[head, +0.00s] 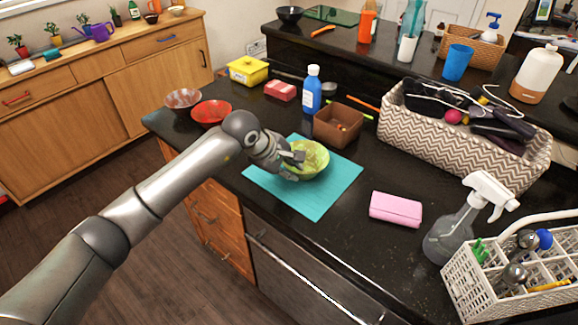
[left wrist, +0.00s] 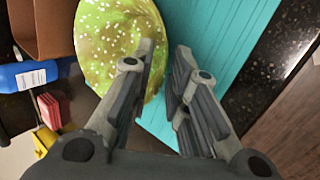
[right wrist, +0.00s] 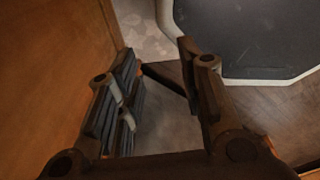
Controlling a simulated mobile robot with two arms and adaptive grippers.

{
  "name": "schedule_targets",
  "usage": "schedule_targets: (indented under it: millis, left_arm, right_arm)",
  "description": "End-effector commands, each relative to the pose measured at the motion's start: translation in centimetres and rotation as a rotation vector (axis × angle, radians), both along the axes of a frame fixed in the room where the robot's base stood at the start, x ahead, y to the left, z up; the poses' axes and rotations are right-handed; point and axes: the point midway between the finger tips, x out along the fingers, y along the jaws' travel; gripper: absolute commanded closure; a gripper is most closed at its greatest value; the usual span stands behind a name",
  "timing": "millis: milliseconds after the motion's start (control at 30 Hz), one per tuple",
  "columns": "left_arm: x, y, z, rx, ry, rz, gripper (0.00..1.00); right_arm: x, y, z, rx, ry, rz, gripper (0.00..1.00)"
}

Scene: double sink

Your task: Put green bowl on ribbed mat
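The green speckled bowl (head: 312,158) sits over the teal ribbed mat (head: 315,202) in the head view, within its outline. The bowl also shows in the left wrist view (left wrist: 112,38), with the mat (left wrist: 215,35) beside and beneath it. My left gripper (head: 293,162) is at the bowl's left rim. In the left wrist view its fingers (left wrist: 168,55) are apart, with bowl rim and mat showing between them; one finger overlaps the bowl. Whether it touches the bowl is unclear. My right gripper (right wrist: 155,60) is open and empty, away from the counter top.
A brown box (head: 338,124) and a blue bottle (head: 312,90) stand behind the mat. A red bowl (head: 211,112) is at the left, a pink sponge-like block (head: 396,209) at the right. A spray bottle (head: 465,222) and white rack (head: 500,285) stand farther right.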

Motion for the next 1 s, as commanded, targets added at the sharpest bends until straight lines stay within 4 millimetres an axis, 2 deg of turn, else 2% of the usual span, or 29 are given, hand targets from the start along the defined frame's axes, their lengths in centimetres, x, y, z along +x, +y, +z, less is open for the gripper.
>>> schedule_targets:
  millis: [333, 500, 533, 667, 1000]
  left_arm:
    - [0.0, 0.0, 0.1, 0.0, 0.0, 0.0, 0.72]
    - [0.0, 0.1, 0.7, -0.001, 0.001, 0.0, 0.72]
    - [-0.1, 0.3, 0.9, 0.0, -0.002, 0.001, 0.72]
    - [-1.0, 1.2, 2.6, 0.001, -0.004, 0.0, 0.72]
    - [-3.9, 3.8, 8.5, 0.0, -0.004, 0.001, 0.72]
  right_arm:
    - [0.1, 0.0, 0.1, 0.0, -0.001, 0.0, 0.65]
    - [0.1, 0.0, 0.7, 0.0, -0.001, 0.001, 0.65]
    - [0.1, 0.0, 0.3, 0.0, -0.001, 0.001, 0.65]
    - [0.1, 0.1, -0.3, 0.001, -0.001, 0.0, 0.65]
    - [0.1, 0.3, -1.9, 0.003, 0.0, -0.001, 0.65]
